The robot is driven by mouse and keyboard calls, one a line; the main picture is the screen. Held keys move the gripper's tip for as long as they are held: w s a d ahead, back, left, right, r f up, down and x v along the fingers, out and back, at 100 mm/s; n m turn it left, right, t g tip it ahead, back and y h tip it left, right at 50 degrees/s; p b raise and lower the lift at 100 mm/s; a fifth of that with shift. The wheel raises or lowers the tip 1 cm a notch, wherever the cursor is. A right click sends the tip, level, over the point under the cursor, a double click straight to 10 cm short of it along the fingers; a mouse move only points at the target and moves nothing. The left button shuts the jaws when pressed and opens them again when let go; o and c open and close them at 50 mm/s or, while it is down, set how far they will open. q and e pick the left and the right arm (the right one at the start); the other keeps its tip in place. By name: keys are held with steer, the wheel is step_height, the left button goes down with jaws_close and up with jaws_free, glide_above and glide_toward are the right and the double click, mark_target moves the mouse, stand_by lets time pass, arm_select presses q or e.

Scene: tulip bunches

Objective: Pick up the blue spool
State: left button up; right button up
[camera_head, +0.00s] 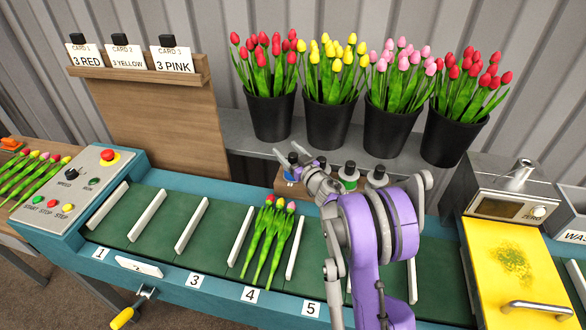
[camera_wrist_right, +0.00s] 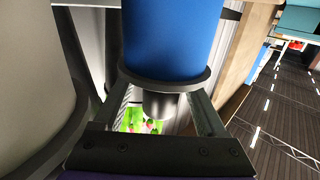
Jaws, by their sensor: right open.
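The blue spool (camera_wrist_right: 172,38) fills the top middle of the right wrist view, with a dark flange at its near end and a grey core end below that. My right gripper (camera_wrist_right: 160,100) is open, with one finger on each side of the spool's near end. I cannot tell whether the fingers touch it. In the head view my right gripper (camera_head: 298,158) reaches to the spool rack behind the conveyor. A small part of the blue spool (camera_head: 291,174) shows there beside it, mostly hidden. My left gripper is not in view.
Other spools, one green (camera_head: 349,176), stand to the right on the same rack. Black buckets of tulips (camera_head: 327,121) stand on the shelf behind. A bunch of three tulips (camera_head: 268,238) lies on the green belt (camera_head: 218,238) between white dividers. A yellow-topped machine (camera_head: 520,270) is at right.

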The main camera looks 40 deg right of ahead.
steer(key=shift+s, duration=0.1)
jaws_close()
stand_by(1.3)
